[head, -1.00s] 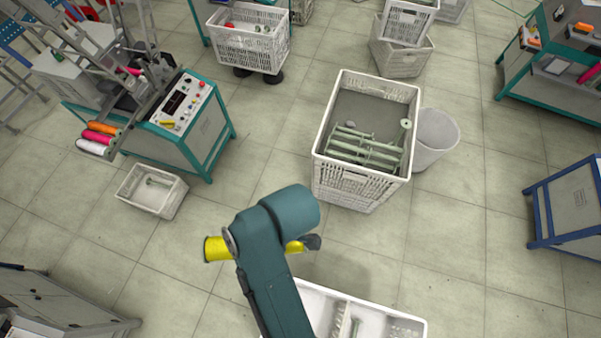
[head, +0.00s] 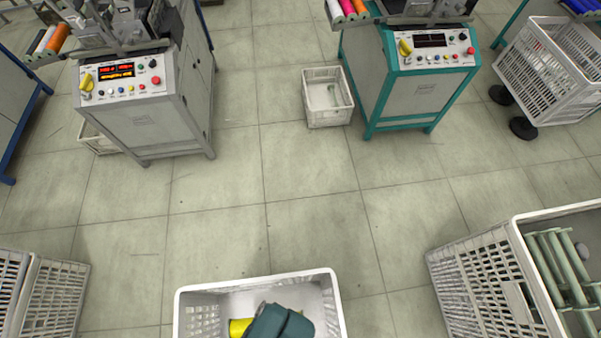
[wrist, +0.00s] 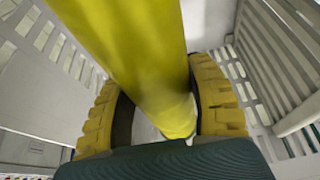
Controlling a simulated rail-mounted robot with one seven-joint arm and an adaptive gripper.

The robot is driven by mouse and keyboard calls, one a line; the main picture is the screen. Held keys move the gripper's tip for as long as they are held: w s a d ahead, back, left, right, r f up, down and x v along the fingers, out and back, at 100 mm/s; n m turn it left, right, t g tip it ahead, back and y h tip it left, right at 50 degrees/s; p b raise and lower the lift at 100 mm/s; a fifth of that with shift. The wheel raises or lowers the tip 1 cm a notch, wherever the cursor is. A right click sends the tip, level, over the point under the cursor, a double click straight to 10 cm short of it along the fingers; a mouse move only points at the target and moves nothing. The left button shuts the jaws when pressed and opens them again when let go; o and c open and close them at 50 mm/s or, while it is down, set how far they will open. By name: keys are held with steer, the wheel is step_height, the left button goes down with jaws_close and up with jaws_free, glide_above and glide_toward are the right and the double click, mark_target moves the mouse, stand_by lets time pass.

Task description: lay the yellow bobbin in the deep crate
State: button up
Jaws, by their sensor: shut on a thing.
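The yellow bobbin (wrist: 125,35) fills the middle of the wrist view, between the two ribbed yellow fingers of my gripper (wrist: 155,90). The gripper is shut on it. In the head view one end of the yellow bobbin (head: 239,327) shows beside my teal wrist, within the outline of a white crate (head: 255,281) at the bottom edge. Pale slatted crate walls (wrist: 285,75) rise on both sides in the wrist view. Whether the bobbin touches the crate floor cannot be told. My fingers are hidden in the head view.
A large white crate (head: 485,285) with several grey-green bobbins stands at the right. Another white crate (head: 50,300) stands at the lower left. A small white crate (head: 328,97) sits between the grey winding machine (head: 150,125) and the teal one (head: 425,90). The floor between is clear.

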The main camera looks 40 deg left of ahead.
steer(key=d+b+x, duration=0.2)
steer(key=b+x, duration=0.2)
steer(key=x, duration=0.4)
steer(key=shift+d+f, duration=0.25)
steer(key=shift+f, duration=0.1)
steer(key=shift+s, duration=0.15)
step_height(320, 180, down, 10)
steer(key=b, duration=0.6)
steer(key=shift+f, duration=0.1)
steer(key=o, duration=1.2)
